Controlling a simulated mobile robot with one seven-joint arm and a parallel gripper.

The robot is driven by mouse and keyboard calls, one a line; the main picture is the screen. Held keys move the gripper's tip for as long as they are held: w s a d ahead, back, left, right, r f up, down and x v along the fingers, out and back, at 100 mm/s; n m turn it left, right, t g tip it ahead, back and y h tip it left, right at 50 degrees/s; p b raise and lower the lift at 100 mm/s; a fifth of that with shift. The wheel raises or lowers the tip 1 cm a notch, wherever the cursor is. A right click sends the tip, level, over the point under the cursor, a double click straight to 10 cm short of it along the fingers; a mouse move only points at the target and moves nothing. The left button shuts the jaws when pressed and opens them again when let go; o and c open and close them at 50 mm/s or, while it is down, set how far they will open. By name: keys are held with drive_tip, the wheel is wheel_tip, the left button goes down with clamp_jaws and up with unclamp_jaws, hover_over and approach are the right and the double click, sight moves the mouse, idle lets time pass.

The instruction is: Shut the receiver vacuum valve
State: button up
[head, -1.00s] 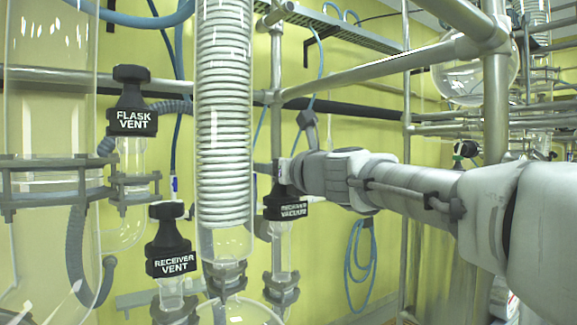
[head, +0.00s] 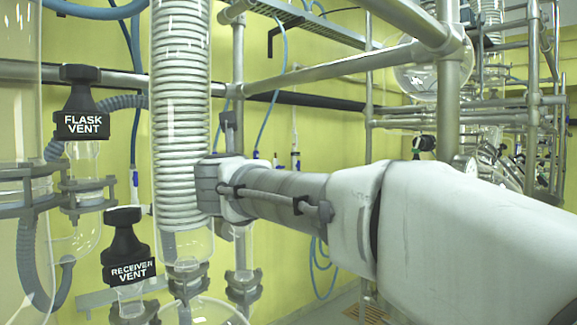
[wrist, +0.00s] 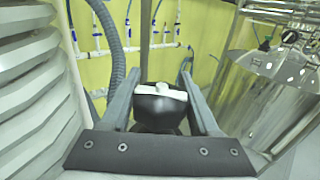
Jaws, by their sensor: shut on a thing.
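The receiver vacuum valve shows in the wrist view as a black knob (wrist: 158,112) with a white bar across its top. My gripper (wrist: 162,98) has one grey finger on each side of the knob and is shut on it. In the head view my arm hides the knob and its label. Only the glass and clamp below the valve (head: 243,285) show there, under my wrist. How far the knob is turned cannot be told.
The coiled glass condenser (head: 181,110) stands close beside my wrist. The receiver vent valve (head: 128,248) and flask vent valve (head: 82,112) stand to the left. A metal frame post (head: 449,100) rises behind my arm. Blue hoses hang along the yellow wall.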

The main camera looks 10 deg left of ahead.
idle(0.3)
drive_tip(key=o, duration=1.1)
drive_tip(key=shift+s, duration=0.1)
